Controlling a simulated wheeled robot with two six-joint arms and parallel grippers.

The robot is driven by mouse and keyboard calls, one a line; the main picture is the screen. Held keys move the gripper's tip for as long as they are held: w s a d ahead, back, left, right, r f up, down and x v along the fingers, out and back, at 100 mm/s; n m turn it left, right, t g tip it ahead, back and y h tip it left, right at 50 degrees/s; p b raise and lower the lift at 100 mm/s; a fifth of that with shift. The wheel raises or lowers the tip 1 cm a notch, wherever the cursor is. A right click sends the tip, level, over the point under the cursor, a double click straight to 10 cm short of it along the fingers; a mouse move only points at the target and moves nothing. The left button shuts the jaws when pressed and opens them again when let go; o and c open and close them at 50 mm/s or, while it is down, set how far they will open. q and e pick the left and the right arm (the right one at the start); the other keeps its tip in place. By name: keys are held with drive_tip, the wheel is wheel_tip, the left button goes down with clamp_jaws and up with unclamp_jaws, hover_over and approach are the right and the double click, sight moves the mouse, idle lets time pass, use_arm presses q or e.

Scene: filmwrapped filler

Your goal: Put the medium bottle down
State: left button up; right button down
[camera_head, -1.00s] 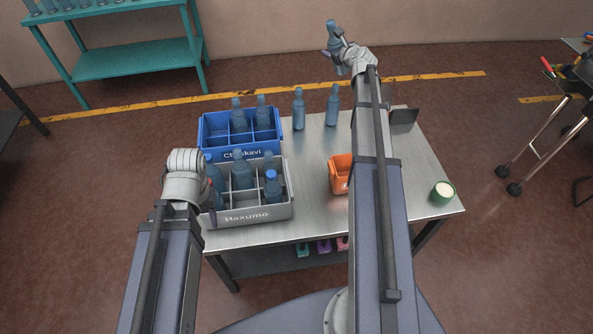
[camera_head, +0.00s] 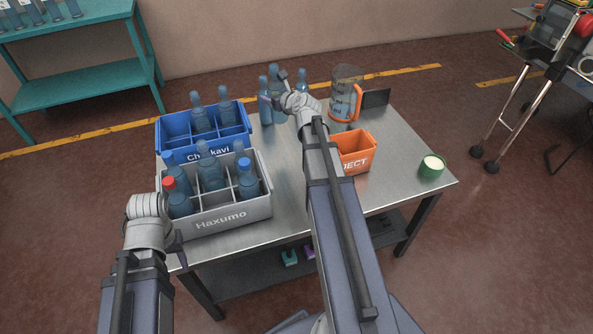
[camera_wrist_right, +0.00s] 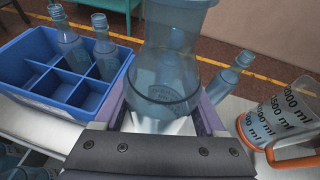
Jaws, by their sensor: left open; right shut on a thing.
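My right gripper (camera_head: 286,88) is shut on a translucent blue bottle (camera_head: 275,76), held near the far edge of the table. In the right wrist view the held bottle (camera_wrist_right: 168,75) fills the middle between the fingers (camera_wrist_right: 163,112). I cannot tell whether its base touches the table. One similar bottle (camera_head: 265,106) stands just left of it and another (camera_head: 302,82) stands to its right; both are partly hidden. My left gripper (camera_head: 174,246) is open and empty at the near left corner of the grey crate, its fingers mostly hidden behind its wrist.
The metal table (camera_head: 400,190) carries a blue crate (camera_head: 241,141) and a grey crate (camera_head: 255,205), both with bottles, an orange bin (camera_head: 357,158), a measuring jug (camera_head: 345,97), a dark panel (camera_head: 376,99) and a green round container (camera_head: 431,167). Bare tabletop lies right of the crates.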

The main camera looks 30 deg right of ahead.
sight(178, 270)
use_arm(q)
wheel_tip(178, 270, down, 4)
drive_tip(key=shift+r+b, duration=0.15)
drive_tip(key=shift+b, duration=0.95)
use_arm(e)
drive_tip(key=shift+m, duration=0.3)
drive_tip(key=f, duration=0.1)
drive_tip(key=s+a+f, duration=0.1)
drive_tip(key=f, duration=0.1)
drive_tip(key=shift+s+a+f, duration=0.4)
use_arm(q)
wheel_tip(178, 270, down, 6)
drive_tip(key=b, duration=0.6)
use_arm(e)
wheel_tip(178, 270, down, 6)
use_arm(q)
drive_tip(key=shift+f, duration=0.25)
use_arm(e)
drive_tip(key=shift+f, duration=0.25)
use_arm(q)
wheel_tip(178, 270, down, 3)
drive_tip(key=b, duration=0.4)
drive_tip(key=shift+f, duration=0.2)
use_arm(e)
wheel_tip(178, 270, down, 3)
drive_tip(key=shift+f, duration=0.2)
